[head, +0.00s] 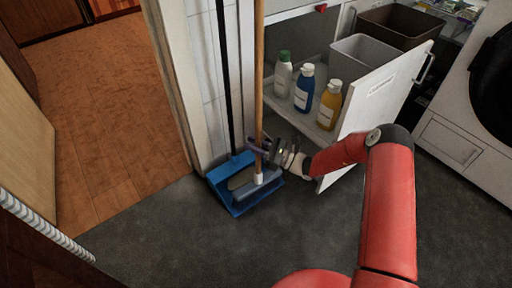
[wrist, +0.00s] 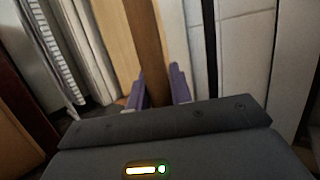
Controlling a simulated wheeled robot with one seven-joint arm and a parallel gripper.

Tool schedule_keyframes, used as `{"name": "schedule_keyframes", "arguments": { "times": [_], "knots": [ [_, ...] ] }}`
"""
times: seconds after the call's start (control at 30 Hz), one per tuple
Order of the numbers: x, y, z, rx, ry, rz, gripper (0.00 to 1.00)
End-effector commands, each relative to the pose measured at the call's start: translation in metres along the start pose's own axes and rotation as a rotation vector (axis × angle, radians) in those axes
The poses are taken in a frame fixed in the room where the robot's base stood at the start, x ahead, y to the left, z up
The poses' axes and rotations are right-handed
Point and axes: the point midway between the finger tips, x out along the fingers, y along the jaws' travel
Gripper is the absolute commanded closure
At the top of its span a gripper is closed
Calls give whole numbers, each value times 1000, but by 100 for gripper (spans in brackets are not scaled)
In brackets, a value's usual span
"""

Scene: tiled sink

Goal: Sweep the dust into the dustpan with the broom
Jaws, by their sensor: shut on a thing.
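The broom (head: 259,95) has a long wooden handle and stands nearly upright, with its grey head (head: 257,187) over the dustpan. The blue dustpan (head: 222,191) sits on the dark floor against the tiled wall, its long black handle (head: 226,75) rising beside the broom. My gripper (head: 262,146) is shut on the lower part of the broom handle. In the wrist view, the purple fingers (wrist: 158,88) stand on both sides of the wooden handle (wrist: 148,40). A greyish-tan patch, perhaps dust, (head: 239,180) shows in the dustpan, partly hidden by the broom head.
An open cabinet door (head: 378,95) stands right of my gripper. Several bottles, one blue (head: 304,88), stand on the cabinet shelf with a grey bin (head: 358,58) behind. A white washer (head: 455,145) is at right. The dark floor (head: 150,240) at front left is clear.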

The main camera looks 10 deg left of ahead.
Motion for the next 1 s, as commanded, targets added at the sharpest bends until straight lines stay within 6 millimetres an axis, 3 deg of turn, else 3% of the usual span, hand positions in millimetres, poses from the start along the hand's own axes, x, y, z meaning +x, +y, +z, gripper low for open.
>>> {"name": "schedule_keyframes", "arguments": {
  "times": [0.47,1.0],
  "knots": [
    [1,0,2,-1,-3,1,100],
    [-2,10,51,-1,-3,0,100]
  ]
}}
